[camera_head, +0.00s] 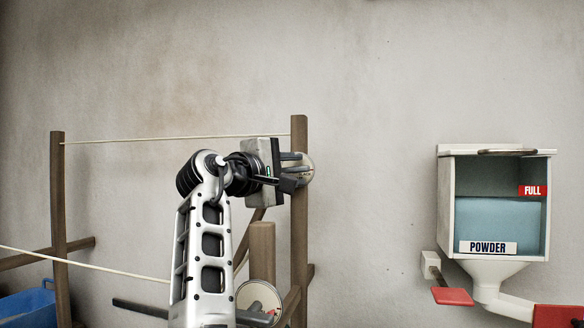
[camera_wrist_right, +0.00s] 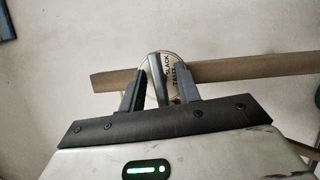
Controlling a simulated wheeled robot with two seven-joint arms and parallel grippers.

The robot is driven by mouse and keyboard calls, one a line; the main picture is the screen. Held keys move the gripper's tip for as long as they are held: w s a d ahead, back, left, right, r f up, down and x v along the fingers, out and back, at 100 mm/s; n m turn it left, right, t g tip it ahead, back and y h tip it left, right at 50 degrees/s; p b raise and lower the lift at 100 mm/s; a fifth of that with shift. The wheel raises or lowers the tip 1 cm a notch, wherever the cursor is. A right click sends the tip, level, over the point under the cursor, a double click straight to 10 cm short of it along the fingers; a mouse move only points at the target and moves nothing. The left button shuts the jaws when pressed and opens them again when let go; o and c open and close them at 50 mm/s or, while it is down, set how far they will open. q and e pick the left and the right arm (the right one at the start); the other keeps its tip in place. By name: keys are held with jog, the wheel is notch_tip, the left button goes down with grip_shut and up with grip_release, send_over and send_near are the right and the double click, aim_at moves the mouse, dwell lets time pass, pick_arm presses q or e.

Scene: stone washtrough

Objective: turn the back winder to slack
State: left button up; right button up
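The back winder (camera_head: 308,168) is a pale round disc on the tall back wooden post (camera_head: 299,230), partly hidden by my right gripper (camera_head: 290,174). In the right wrist view, the disc (camera_wrist_right: 172,66) carries the words SLACK and TAUT, and a grey handle (camera_wrist_right: 156,76) stands out from it. The handle is between the two dark fingers of my right gripper (camera_wrist_right: 158,86), with gaps beside it, so the gripper is open around it. The back line (camera_head: 180,138) runs nearly straight between the posts. My left gripper is not in view.
A front winder (camera_head: 258,298) sits lower, partly behind my right arm, near a shorter post (camera_head: 262,250). A front line (camera_head: 85,264) crosses at lower left. A blue tub (camera_head: 28,308) is at bottom left. A powder dispenser (camera_head: 447,205) hangs on the wall at right.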

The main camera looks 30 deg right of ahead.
jog(key=shift+c, duration=0.3)
grip_shut()
